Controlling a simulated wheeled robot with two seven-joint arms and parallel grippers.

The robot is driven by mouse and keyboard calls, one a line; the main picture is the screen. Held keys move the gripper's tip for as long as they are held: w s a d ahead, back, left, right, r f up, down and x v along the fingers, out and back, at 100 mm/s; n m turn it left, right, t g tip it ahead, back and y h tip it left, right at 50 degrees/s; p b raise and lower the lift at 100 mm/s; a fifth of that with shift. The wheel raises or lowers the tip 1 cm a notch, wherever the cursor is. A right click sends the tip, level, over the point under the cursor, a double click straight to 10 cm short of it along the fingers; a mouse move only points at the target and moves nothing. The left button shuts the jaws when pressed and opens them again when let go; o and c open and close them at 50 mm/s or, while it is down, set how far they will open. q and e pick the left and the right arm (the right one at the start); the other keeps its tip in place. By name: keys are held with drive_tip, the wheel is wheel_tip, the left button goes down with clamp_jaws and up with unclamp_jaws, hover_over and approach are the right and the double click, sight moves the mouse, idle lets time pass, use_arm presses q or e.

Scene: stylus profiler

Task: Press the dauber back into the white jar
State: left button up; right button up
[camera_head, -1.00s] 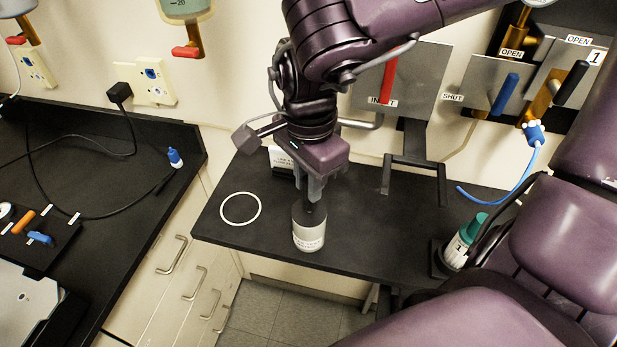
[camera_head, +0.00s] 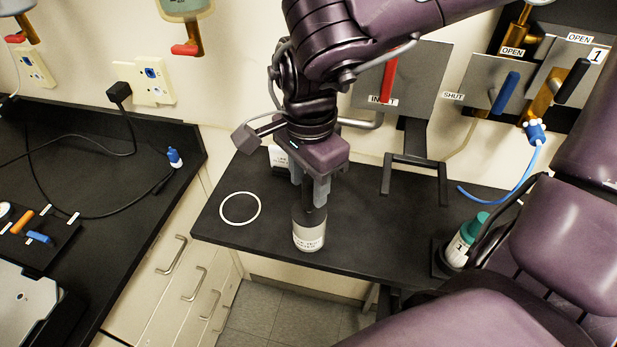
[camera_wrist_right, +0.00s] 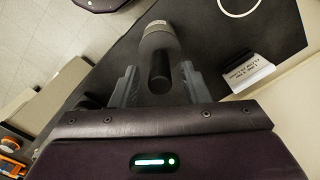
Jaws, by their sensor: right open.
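The white jar (camera_head: 309,237) stands upright on the black bench near its front edge, with a printed label on its side. The dark dauber (camera_head: 314,214) sits at the jar's mouth; how deep it is seated I cannot tell. In the right wrist view the dauber's dark handle (camera_wrist_right: 160,72) points from the jar (camera_wrist_right: 158,38) toward my gripper. My right gripper (camera_head: 314,200) is above the jar, pointing down, its fingers open on either side of the handle with gaps. It also shows in the right wrist view (camera_wrist_right: 159,80). My left gripper is not in view.
A white ring outline (camera_head: 240,208) lies on the bench left of the jar. A small label stand (camera_head: 279,158) is behind my gripper. A teal-capped bottle (camera_head: 464,240) stands at the right, near my other arm. A black bracket (camera_head: 415,172) rises behind.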

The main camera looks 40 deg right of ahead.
wheel_tip(320, 180, up, 7)
drive_tip(key=p, duration=0.5)
idle(0.4)
